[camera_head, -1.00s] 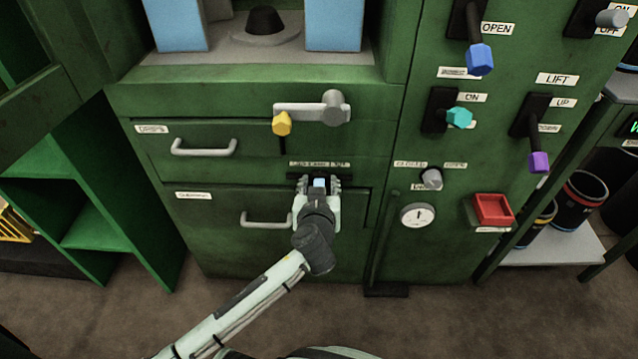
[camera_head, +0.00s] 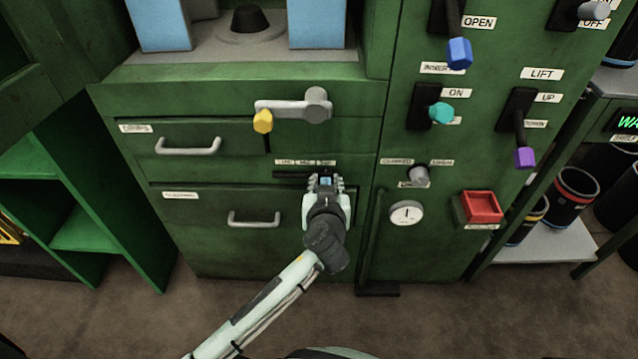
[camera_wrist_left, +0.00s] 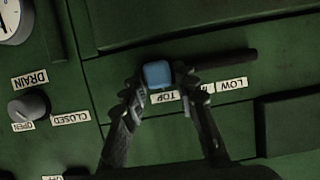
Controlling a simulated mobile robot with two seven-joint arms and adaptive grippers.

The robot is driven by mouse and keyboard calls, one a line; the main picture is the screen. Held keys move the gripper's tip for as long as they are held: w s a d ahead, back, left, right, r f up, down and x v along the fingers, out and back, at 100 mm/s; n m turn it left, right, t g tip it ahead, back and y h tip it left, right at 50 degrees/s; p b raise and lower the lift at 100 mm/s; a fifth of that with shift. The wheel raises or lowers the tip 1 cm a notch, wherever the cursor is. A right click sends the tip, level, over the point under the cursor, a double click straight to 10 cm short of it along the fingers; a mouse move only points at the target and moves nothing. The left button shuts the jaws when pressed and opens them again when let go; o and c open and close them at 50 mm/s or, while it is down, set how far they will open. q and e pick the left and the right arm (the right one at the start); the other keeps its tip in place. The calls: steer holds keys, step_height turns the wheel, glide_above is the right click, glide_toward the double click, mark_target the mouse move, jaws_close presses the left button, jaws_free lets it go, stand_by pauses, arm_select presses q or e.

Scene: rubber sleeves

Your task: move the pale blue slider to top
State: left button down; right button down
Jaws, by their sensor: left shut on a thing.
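The pale blue slider (camera_head: 326,181) sits on a dark horizontal track (camera_head: 287,175) in the green cabinet front, at the track's right end in the head view. In the left wrist view, which is turned upside down, the slider (camera_wrist_left: 158,75) is beside the TOP label (camera_wrist_left: 173,97), and the empty track (camera_wrist_left: 228,61) runs off towards the LOW label (camera_wrist_left: 232,85). My left gripper (camera_head: 326,184) is shut on the slider, one finger on each side. Its fingers partly hide the slider in the head view. My right gripper is not in view.
A drawer handle (camera_head: 188,146) and a lower handle (camera_head: 254,218) stick out left of my arm.

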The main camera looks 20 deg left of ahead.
arm_select(q)
steer(key=shift+d, duration=0.3)
steer(key=c, duration=1.3)
jaws_free()
steer(key=shift+s, duration=0.1)
steer(key=v, duration=1.1)
steer(key=shift+s+r, duration=0.25)
steer(key=shift+s, duration=0.05)
